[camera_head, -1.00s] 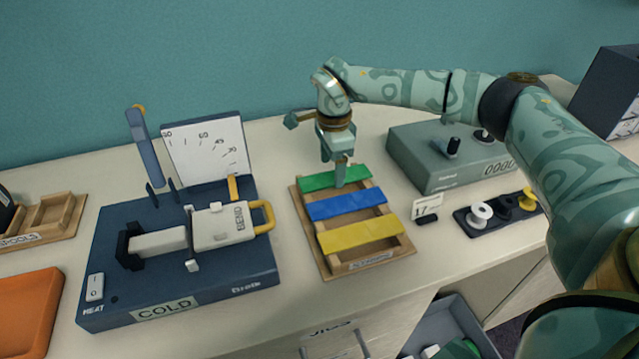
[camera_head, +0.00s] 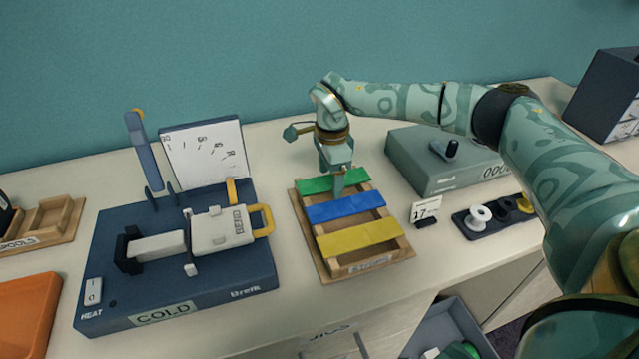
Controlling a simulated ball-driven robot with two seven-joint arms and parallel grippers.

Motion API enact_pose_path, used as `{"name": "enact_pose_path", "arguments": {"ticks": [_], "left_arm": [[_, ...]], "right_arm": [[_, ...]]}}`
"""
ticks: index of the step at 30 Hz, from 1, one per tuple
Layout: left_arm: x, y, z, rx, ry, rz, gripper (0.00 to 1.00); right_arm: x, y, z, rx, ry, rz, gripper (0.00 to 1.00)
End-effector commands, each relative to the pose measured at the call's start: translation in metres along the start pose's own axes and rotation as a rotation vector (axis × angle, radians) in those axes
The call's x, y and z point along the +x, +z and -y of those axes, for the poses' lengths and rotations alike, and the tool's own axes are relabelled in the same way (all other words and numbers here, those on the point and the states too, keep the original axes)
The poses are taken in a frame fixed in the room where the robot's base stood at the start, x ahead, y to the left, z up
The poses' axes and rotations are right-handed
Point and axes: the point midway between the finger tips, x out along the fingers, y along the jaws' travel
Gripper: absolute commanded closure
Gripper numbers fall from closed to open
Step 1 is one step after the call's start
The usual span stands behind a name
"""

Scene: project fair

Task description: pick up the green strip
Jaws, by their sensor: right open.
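The green strip (camera_head: 316,185) lies across the far end of a wooden rack (camera_head: 304,232), beyond a blue strip (camera_head: 345,206) and a yellow strip (camera_head: 360,237). My right gripper (camera_head: 337,187) points down at the green strip, near its middle. Its jaws are open, and the fingertips overlap the strip in the picture. I cannot tell whether they touch it or stand on both sides of it. My left gripper does not show.
A dark blue bending device (camera_head: 180,280) marked COLD, with an upright scale board (camera_head: 205,153), stands left of the rack. A grey-green box (camera_head: 420,165) with a knob and a small 17 card (camera_head: 426,208) are to the right. An orange tray (camera_head: 28,310) is at far left.

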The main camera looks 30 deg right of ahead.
Motion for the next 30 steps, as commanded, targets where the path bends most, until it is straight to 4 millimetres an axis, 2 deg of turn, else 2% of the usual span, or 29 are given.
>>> {"name": "enact_pose_path", "arguments": {"ticks": [3, 8, 17, 21, 27, 30], "left_arm": [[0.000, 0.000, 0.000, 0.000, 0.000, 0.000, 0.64], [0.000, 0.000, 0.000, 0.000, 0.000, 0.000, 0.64], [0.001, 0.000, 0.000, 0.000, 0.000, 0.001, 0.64], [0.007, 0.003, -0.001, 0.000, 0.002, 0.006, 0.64], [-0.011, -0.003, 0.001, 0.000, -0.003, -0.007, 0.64], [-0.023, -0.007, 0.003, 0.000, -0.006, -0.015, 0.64]], "right_arm": [[0.000, 0.000, 0.000, 0.000, 0.000, 0.000, 0.32], [0.000, 0.000, 0.000, 0.000, 0.000, 0.000, 0.76], [0.000, 0.000, 0.000, -0.001, 0.000, 0.000, 0.77], [-0.003, 0.000, 0.000, -0.001, 0.001, 0.000, 0.77], [-0.045, 0.000, 0.001, 0.000, -0.005, 0.002, 0.77], [-0.069, 0.003, -0.021, -0.004, -0.005, 0.002, 0.77]]}}
